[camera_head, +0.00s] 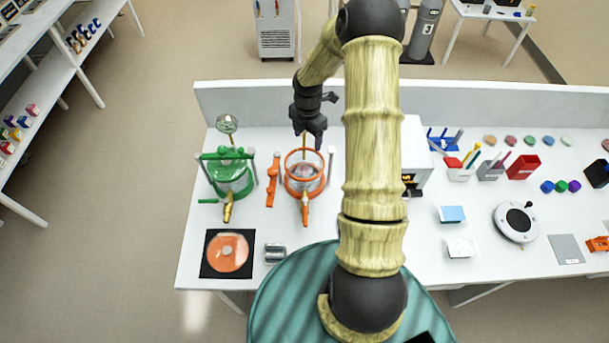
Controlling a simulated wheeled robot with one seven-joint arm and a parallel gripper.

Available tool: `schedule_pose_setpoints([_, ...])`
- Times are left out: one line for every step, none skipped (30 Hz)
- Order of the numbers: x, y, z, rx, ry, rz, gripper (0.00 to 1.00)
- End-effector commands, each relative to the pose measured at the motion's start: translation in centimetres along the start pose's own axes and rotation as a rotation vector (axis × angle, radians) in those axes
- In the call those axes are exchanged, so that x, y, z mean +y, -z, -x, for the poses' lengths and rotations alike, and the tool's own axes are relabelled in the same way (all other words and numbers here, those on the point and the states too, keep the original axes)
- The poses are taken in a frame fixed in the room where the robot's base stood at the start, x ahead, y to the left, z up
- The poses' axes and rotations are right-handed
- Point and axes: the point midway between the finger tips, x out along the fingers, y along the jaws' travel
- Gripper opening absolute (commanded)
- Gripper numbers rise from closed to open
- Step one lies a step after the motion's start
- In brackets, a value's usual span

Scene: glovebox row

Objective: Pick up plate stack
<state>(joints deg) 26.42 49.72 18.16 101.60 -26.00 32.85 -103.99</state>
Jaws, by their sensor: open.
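An open clear jar with an orange rim (287,180) stands on the white bench, left of my arm. Inside it is a pinkish round thing (304,172) that looks like the plate stack; it is small and partly hidden by the rim, so I cannot count plates. My gripper (318,146) points down above the back of the jar. It is open, its fingers are dark and small in view, and nothing shows between them. I cannot tell its exact height over the jar.
A closed green jar with a gauge (229,176) stands just left. An orange clamp piece (272,182) lies between the jars. An orange disc (228,252) lies on a black mat, beside a grey metal piece (275,253). A white box (416,160) stands right, partly behind my arm.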

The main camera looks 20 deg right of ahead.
Motion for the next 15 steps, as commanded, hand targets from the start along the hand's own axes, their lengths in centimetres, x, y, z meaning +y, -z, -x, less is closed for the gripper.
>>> schedule_pose_setpoints([0.0,0.0,-0.5,0.0,0.001,0.0,0.67])
schedule_pose_setpoints([0.0,0.0,-0.8,0.001,0.001,0.0,0.67])
schedule_pose_setpoints([0.0,0.1,-1.2,0.001,0.001,0.0,0.67])
schedule_pose_setpoints([0.0,0.1,-1.6,0.001,0.001,0.0,0.67])
schedule_pose_setpoints([0.0,0.1,-2.0,0.001,0.001,0.0,0.67])
schedule_pose_setpoints([0.0,0.1,-2.6,0.001,0.0,0.0,0.67])
schedule_pose_setpoints([0.0,0.1,-3.0,0.001,0.0,0.0,0.67])
schedule_pose_setpoints([0.0,0.1,-3.3,0.001,0.0,-0.001,0.67])
schedule_pose_setpoints([0.0,0.1,-3.8,0.001,0.0,-0.001,0.67])
schedule_pose_setpoints([0.0,0.1,-4.2,0.0,0.001,-0.001,0.67])
schedule_pose_setpoints([0.0,0.1,-4.6,0.0,0.001,-0.001,0.67])
schedule_pose_setpoints([0.0,0.1,-5.1,0.0,0.001,-0.001,0.67])
schedule_pose_setpoints([0.0,0.1,-5.4,0.0,0.001,-0.001,0.67])
schedule_pose_setpoints([0.0,0.1,-5.8,0.0,0.001,-0.001,0.67])
schedule_pose_setpoints([0.0,0.1,-6.3,0.0,0.001,-0.001,0.67])
